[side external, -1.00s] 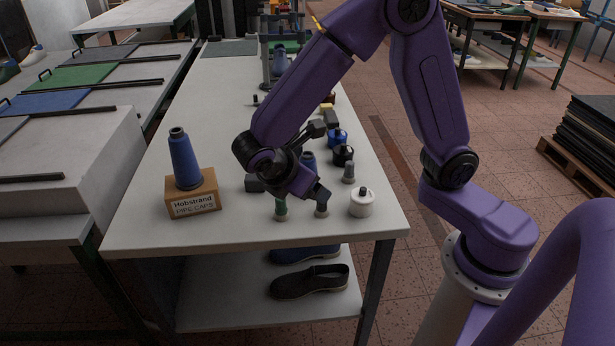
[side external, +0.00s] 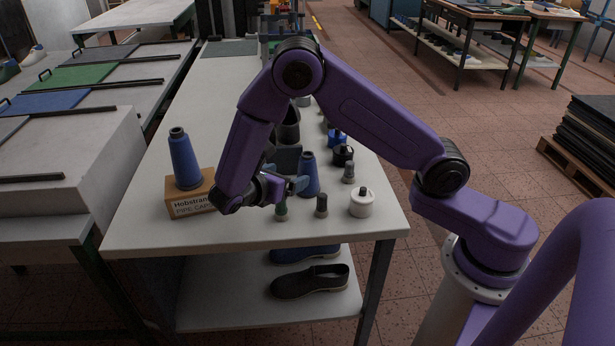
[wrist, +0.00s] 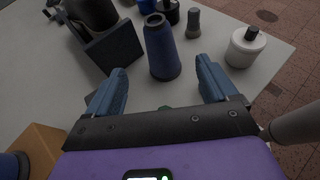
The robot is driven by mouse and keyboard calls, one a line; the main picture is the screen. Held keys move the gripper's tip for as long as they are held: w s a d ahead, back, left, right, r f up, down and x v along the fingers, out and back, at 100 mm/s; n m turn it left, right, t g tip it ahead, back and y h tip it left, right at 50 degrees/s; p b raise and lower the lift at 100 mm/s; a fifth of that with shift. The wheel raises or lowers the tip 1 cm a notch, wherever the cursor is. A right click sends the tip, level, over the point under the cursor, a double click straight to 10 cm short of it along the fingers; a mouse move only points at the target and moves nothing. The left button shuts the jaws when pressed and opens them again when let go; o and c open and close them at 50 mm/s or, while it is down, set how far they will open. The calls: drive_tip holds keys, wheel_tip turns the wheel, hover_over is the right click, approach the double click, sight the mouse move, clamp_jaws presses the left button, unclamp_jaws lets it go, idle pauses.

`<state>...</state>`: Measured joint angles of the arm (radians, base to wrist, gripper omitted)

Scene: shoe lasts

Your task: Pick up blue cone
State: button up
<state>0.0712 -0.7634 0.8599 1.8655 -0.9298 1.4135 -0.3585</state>
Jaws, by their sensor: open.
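A blue cone (side external: 309,175) stands upright on the table near its front right; it also shows in the wrist view (wrist: 161,50), ahead of and between my fingers. My gripper (side external: 286,178) is open and low, just left of this cone in the side view. In the wrist view my gripper's fingers (wrist: 162,76) are spread with nothing held; I cannot tell whether they touch the cone. A second blue cone (side external: 185,160) stands upright on a cardboard box at the left; its edge shows in the wrist view (wrist: 10,166).
The cardboard box (side external: 191,205) sits left of my gripper. A white jar (side external: 361,204), a dark spool (side external: 321,206), a green spool (side external: 281,211) and a grey spool (side external: 348,173) stand close by. A dark angled block (wrist: 112,47) is beside the cone.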

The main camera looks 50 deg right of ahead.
sight(303, 170)
drive_tip(key=x, duration=1)
drive_tip(key=shift+f, duration=0.2)
drive_tip(key=c, duration=1.3)
drive_tip(key=shift+r, duration=0.1)
